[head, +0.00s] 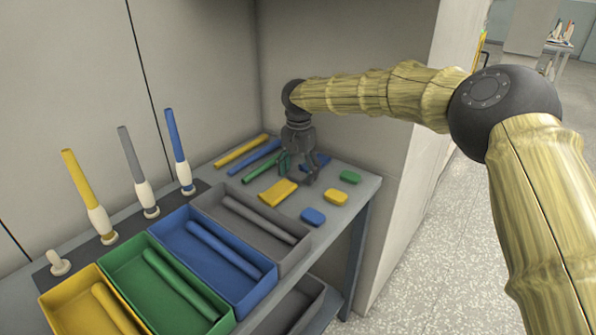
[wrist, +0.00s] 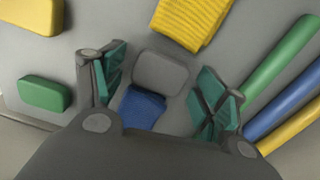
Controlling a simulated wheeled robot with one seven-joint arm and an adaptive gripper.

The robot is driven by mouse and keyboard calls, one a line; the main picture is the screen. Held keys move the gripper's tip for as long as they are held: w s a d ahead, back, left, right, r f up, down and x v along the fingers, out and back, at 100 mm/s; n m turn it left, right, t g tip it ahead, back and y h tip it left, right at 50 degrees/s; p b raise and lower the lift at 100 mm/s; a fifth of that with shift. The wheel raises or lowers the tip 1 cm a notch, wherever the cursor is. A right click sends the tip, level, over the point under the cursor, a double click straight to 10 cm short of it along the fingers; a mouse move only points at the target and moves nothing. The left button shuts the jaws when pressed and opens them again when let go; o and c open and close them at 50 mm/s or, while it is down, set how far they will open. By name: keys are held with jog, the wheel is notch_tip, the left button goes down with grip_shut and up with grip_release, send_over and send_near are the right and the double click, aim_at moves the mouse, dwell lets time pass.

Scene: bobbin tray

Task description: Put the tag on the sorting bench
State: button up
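A grey rounded tag (wrist: 160,72) lies flat on the grey bench (head: 362,192). In the wrist view it is between my gripper's spread fingers, with a gap on each side. My gripper (head: 298,178) points down at the bench's back right part and is open and empty; it hides the grey tag in the head view. Other tags lie nearby: a green tag (head: 350,177), a yellow tag (head: 335,197) and a blue tag (head: 313,216). A second table (head: 560,44) stands far off at the upper right; I cannot tell which is the sorting bench.
A yellow ribbed cloth (head: 278,192) and a blue cloth (wrist: 143,108) lie close to my gripper. Green, blue and yellow rods lie behind it. Yellow, green, blue and grey trays (head: 285,262) hold rods at the front left. Bobbins stand along the wall. Open floor (head: 430,260) lies right.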

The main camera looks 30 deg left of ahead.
aim_at(299, 174)
jog(key=shift+r, duration=0.1)
jog(key=shift+r, duration=3.8)
